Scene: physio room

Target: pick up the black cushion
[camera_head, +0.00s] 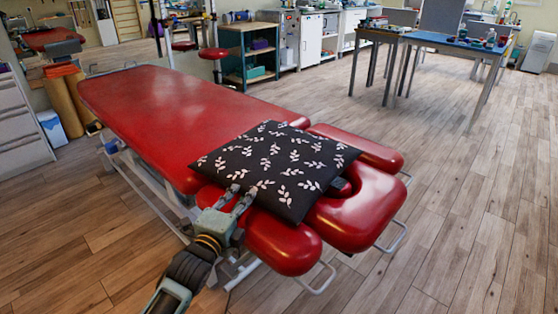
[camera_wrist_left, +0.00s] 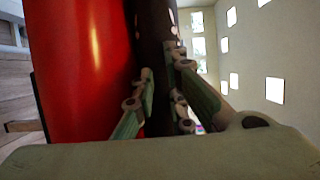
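The black cushion (camera_head: 276,163) with white leaf print lies flat across the head end of the red treatment table (camera_head: 165,112). My left gripper (camera_head: 240,195) is at the cushion's near left edge, with its fingers against or over the dark cloth. In the left wrist view the dark cushion (camera_wrist_left: 153,30) runs between the partly spread fingers of the left gripper (camera_wrist_left: 164,75). One finger lies by the red padding side and one on the cushion's other side. I cannot tell whether they pinch it. My right gripper is not in view.
Red padded armrests (camera_head: 284,247) and a headrest (camera_head: 368,212) stick out around the cushion. Metal handles (camera_head: 395,238) project low at the front. A blue-topped desk (camera_head: 455,41) and a green shelf (camera_head: 247,52) stand behind. The wooden floor at right is clear.

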